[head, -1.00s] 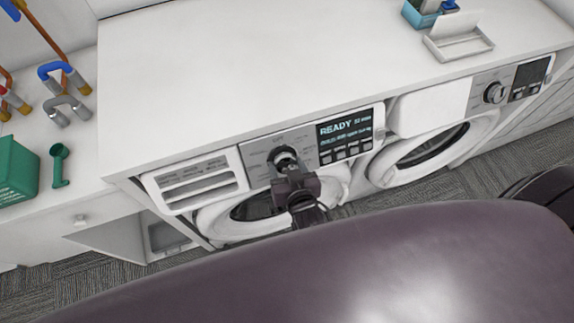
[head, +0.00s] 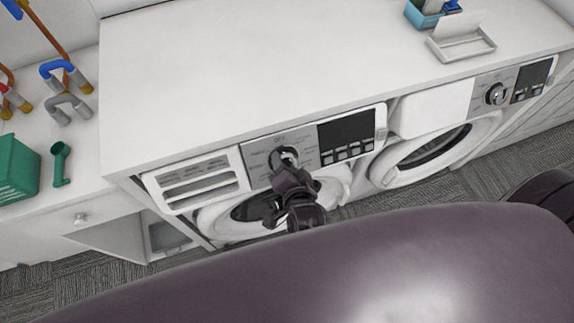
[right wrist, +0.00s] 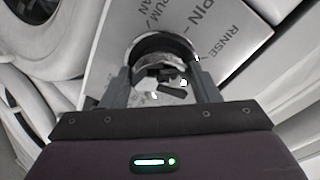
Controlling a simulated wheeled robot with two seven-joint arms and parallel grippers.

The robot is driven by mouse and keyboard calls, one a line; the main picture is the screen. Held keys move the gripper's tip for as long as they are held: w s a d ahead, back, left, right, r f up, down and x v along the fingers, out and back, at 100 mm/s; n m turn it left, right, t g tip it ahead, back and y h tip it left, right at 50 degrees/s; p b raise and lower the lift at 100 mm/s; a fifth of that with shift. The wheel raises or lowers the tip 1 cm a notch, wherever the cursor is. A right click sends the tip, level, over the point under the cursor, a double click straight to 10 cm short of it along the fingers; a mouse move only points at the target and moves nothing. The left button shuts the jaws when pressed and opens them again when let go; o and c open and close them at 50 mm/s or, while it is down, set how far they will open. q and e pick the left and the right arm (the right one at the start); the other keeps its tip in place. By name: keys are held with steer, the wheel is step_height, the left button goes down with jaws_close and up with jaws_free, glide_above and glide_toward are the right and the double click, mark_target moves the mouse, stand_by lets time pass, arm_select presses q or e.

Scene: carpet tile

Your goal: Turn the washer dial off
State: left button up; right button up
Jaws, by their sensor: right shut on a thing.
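The washer (head: 222,157) on the left has a grey control panel with a round dial (head: 284,155) under the word OFF. Its display (head: 346,134) is dark. My right gripper (head: 287,167) is at the dial, its fingers shut on it. In the right wrist view the gripper (right wrist: 163,82) has one finger on each side of the dial (right wrist: 160,50), with SPIN and RINSE lettering beside it. The gripper hides part of the dial, and I cannot read its pointer. My left gripper is not in view.
A second machine (head: 437,147) with its own dial stands to the right. A white countertop (head: 250,65) runs above both, with a white tray (head: 462,45) and a blue box (head: 424,17) at the back right. A green bin (head: 18,168) and scoop (head: 60,163) are at left.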

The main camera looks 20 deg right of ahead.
steer(key=shift+m, duration=0.6)
steer(key=o, duration=1)
steer(key=b+v, duration=0.1)
steer(key=v, duration=0.6)
steer(key=shift+s+r+b, duration=0.25)
steer(key=shift+s+b, duration=0.1)
steer(key=shift+b, duration=0.05)
